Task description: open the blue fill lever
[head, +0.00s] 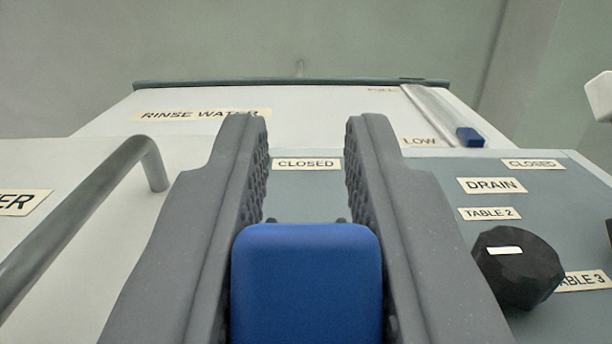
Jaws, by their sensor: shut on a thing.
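The blue fill lever (307,285) shows as a rounded blue block at the bottom middle of the head view. My gripper (306,135) is around it, with one grey ridged finger on each side. The fingers are shut on the lever, and their tips reach past it toward the panel. A "CLOSED" label (307,164) lies on the grey-green panel just beyond the lever, between the fingers. The lower part of the lever is cut off by the picture edge, and the fingers hide the panel on both sides.
A black drain knob (517,267) with a white mark stands at the right, close to my right finger. A grey bar handle (85,215) is at the left. Behind is a white rinse water tank (320,115) with a level gauge and a small blue marker (469,137) near "LOW".

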